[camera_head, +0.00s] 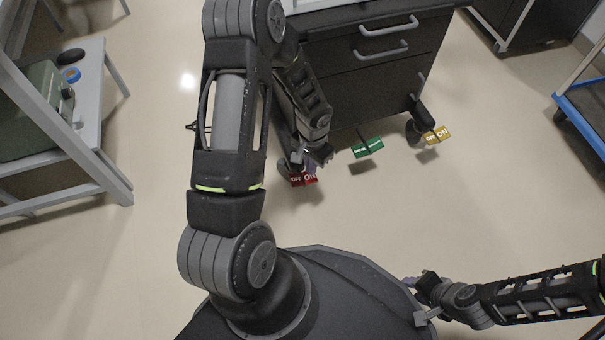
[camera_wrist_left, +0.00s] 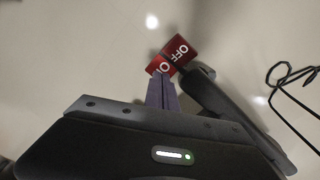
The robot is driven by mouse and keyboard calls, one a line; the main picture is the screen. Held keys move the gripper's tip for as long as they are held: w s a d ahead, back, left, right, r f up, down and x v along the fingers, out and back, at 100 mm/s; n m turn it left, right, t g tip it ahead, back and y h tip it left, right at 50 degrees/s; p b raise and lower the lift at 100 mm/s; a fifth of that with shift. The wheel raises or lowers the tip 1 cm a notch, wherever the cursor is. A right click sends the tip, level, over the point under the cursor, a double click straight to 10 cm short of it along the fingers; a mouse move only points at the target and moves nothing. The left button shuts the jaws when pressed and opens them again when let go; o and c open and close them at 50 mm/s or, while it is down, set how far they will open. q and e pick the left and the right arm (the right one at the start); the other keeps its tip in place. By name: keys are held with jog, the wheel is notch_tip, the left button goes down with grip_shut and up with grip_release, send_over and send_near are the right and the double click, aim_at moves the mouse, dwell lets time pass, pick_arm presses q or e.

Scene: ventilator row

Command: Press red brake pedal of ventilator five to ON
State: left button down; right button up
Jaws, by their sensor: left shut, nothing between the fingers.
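The red brake pedal (camera_head: 303,180) with OFF and ON lettering sits low at the front left caster of a dark drawer cabinet. My left gripper (camera_head: 312,160) is shut and empty, reaching down right at this pedal. In the left wrist view the shut fingertips (camera_wrist_left: 161,82) meet the lower, ON side of the red pedal (camera_wrist_left: 180,52) and cover part of its lettering; whether they press on it I cannot tell. The OFF side is uncovered. My right gripper (camera_head: 420,294) is at the lower right, away from the pedals; its fingers are too small to judge.
A green pedal (camera_head: 367,148) and a yellow ON/OFF pedal (camera_head: 437,135) lie to the right along the dark cabinet (camera_head: 385,85). A grey table (camera_head: 95,130) stands at left, a blue-edged cart (camera_head: 585,125) at right. The floor between is clear.

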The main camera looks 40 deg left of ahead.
pick_arm(q)
jog(key=shift+r+p, duration=1.45)
jog(key=shift+r, duration=0.85)
